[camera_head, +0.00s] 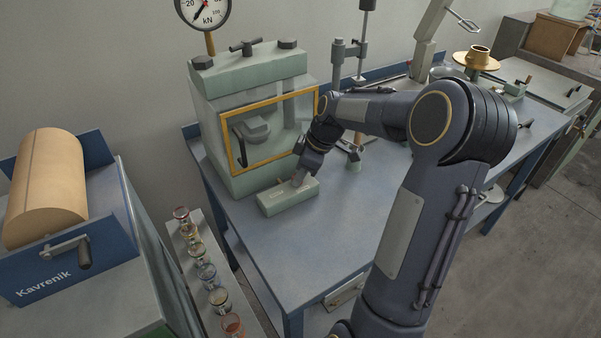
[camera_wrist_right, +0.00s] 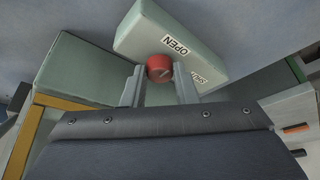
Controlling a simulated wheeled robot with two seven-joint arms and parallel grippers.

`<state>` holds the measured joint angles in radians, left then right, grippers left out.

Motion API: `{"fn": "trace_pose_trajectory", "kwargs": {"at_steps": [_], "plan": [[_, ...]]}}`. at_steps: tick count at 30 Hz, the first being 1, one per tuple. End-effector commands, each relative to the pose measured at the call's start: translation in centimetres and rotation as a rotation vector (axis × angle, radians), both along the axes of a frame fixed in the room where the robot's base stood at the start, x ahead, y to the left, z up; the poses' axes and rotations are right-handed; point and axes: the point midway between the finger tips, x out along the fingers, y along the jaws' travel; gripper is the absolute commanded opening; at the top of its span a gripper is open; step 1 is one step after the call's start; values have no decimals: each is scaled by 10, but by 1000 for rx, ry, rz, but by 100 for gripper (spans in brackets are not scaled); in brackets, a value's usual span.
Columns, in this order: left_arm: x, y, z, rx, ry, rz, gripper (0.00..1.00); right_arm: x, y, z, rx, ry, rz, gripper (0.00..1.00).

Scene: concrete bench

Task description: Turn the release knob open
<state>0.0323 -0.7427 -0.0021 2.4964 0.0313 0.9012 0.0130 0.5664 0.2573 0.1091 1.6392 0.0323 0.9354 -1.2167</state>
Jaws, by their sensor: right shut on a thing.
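The red release knob (camera_wrist_right: 159,67) sits on a pale green block with a white OPEN label (camera_wrist_right: 176,46) and a second label, partly covered, that seems to read SHUT. In the head view the pale green block (camera_head: 284,200) lies on the blue bench in front of the press, and the knob is hidden by my gripper. My right gripper (camera_head: 299,180) reaches down to the block's top. In the right wrist view its two fingers (camera_wrist_right: 159,85) stand on either side of the knob, shut on it. My left gripper is not in view.
The press (camera_head: 245,80) with a yellow-framed window stands just behind the block, with a gauge (camera_head: 204,12) above. A metal stand (camera_head: 338,65) is to the right. A row of small jars (camera_head: 207,272) and a blue roller machine (camera_head: 75,262) are at left. The bench front (camera_head: 310,250) is clear.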

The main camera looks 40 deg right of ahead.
Motion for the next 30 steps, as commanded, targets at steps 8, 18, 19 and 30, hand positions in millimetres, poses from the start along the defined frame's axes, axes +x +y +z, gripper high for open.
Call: {"fn": "trace_pose_trajectory", "kwargs": {"at_steps": [8, 18, 19, 30], "plan": [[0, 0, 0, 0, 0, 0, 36, -1, -1, -1, -2, 2, 8, 3], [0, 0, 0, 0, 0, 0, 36, -1, -1, 0, -1, 2, 7, 48], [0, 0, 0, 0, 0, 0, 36, 0, -1, 0, -1, 2, 7, 48], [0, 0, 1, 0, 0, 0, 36, -3, -4, 12, -2, -1, 6, 48]]}}
